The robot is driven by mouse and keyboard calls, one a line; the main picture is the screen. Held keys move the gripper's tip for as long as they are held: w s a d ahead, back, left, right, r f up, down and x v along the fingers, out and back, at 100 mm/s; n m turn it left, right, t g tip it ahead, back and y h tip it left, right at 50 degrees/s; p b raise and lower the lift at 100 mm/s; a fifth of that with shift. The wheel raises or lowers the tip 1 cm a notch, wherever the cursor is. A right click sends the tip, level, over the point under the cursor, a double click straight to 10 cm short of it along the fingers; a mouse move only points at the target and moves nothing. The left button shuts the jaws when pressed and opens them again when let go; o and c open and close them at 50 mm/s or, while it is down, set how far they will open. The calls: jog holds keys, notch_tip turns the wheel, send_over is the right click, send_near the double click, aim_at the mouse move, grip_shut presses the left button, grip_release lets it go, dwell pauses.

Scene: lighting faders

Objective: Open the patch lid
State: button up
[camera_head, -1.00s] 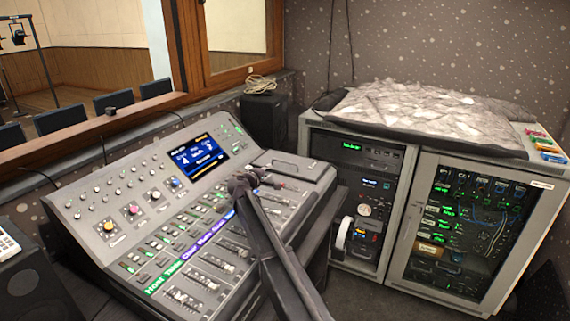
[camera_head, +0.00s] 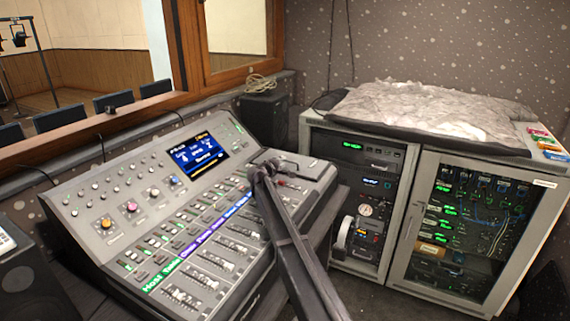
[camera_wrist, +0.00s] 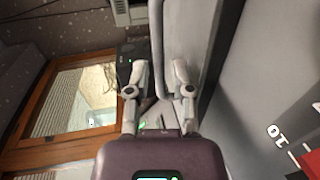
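The patch lid (camera_head: 309,171) is a flat grey panel at the upper right corner of the mixing console (camera_head: 88,212) in the head view. It looks shut. In the wrist view the lid (camera_wrist: 192,40) fills the upper middle, and its grey bar handle (camera_wrist: 156,45) runs down between my fingers. My gripper (camera_head: 263,170) is at the lid's left side in the head view, where it partly hides the handle. In the wrist view my gripper (camera_wrist: 160,66) is open, with one finger on each side of the handle. I cannot tell whether either finger touches it.
The console's faders and buttons lie left of and below my arm. A lit screen (camera_head: 198,154) is behind my gripper. A black speaker (camera_head: 264,118) stands behind the console. A rack cabinet (camera_head: 405,206) with a glass door (camera_head: 470,235) stands to the right. A wooden window frame (camera_head: 195,60) is behind.

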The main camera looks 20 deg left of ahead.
jog(key=shift+x, duration=1.5)
grip_shut()
